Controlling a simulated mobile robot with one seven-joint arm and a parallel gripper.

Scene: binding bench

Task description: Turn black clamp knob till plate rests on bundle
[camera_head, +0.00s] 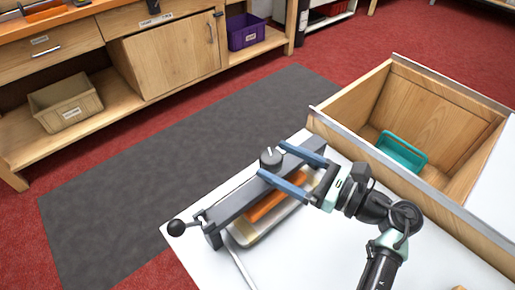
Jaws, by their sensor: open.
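The black clamp knob (270,158), dark with a pale mark on top, sits on the grey beam of the clamp (236,202) on the white bench top. My gripper (273,160) comes in from the right with its two blue fingers open, one on each side of the knob. I cannot tell whether either finger touches it. An orange block (268,204) lies under the beam in a pale tray-like base. Which part is the plate, and whether a gap lies between plate and bundle, I cannot tell.
A lever with a black ball (175,226) sticks out at the clamp's left end. A wooden bin (352,98) holding a teal tray (402,151) stands at right. A wooden workbench (165,58) with a beige bin (65,102) and purple bin (246,33) is behind, across a grey mat (170,150).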

